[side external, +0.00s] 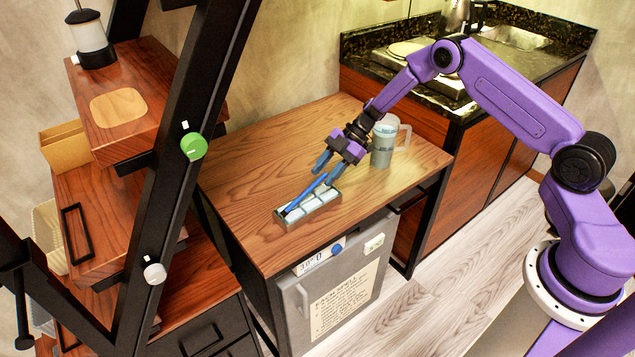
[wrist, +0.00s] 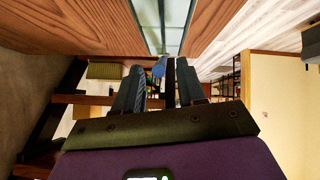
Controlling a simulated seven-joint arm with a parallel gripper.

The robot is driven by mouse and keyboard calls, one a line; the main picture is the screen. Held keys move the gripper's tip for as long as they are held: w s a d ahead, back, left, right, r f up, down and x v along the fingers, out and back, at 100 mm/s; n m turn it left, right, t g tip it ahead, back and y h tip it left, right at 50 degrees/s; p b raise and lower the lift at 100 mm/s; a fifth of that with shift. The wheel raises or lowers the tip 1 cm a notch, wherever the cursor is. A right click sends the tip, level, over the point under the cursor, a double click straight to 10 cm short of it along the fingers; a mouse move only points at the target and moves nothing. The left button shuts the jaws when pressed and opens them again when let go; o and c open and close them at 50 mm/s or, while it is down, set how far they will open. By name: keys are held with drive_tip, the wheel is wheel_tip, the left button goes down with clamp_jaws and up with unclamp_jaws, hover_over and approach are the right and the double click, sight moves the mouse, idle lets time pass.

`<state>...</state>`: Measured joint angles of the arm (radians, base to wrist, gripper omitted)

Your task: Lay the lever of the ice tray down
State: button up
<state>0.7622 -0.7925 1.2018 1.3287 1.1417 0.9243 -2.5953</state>
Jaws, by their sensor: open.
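The ice tray (side external: 318,203) is a pale, compartmented tray near the front edge of the wooden table. Its blue lever (side external: 305,193) slants up from the tray's left end toward my gripper (side external: 326,169). My gripper is open just above the tray's right end, its fingers pointing down and left. In the wrist view, the tray (wrist: 172,22) shows at the top, and the blue end of the lever (wrist: 159,67) appears between the open fingers of my gripper (wrist: 160,78). I cannot tell whether a finger touches the lever.
A grey-green mug (side external: 382,147) stands on the wooden table (side external: 260,165), close behind my gripper. The table's left and back areas are clear. A small fridge (side external: 340,290) is below the front edge. A dark ladder-like post (side external: 190,190) rises at left.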

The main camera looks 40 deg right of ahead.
drive_tip(key=v, duration=1.2)
drive_tip(key=shift+d+r, duration=0.2)
drive_tip(key=shift+a, duration=0.25)
drive_tip(key=c, duration=0.7)
drive_tip(key=a+r+h, duration=0.1)
drive_tip(key=a, duration=0.1)
drive_tip(key=a+r+g+h, duration=0.1)
drive_tip(key=a, duration=0.1)
drive_tip(key=w+a+r+g+h, duration=0.1)
drive_tip(key=a+h, duration=0.1)
drive_tip(key=a, duration=0.1)
drive_tip(key=shift+a+r, duration=0.1)
clamp_jaws()
drive_tip(key=w+a+r+m+h, duration=0.2)
drive_tip(key=a+r+h, duration=0.2)
drive_tip(key=a, duration=0.1)
drive_tip(key=shift+t, duration=0.3)
drive_tip(key=shift+s+d+f, duration=0.1)
drive_tip(key=shift+s+f, duration=0.2)
drive_tip(key=shift+f, duration=2)
drive_tip(key=shift+s+d+f, duration=0.1)
drive_tip(key=shift+s+f, duration=0.2)
drive_tip(key=shift+f, duration=1.95)
drive_tip(key=shift+s+d+f, duration=0.1)
drive_tip(key=shift+s+f, duration=0.15)
drive_tip(key=shift+f, duration=2.05)
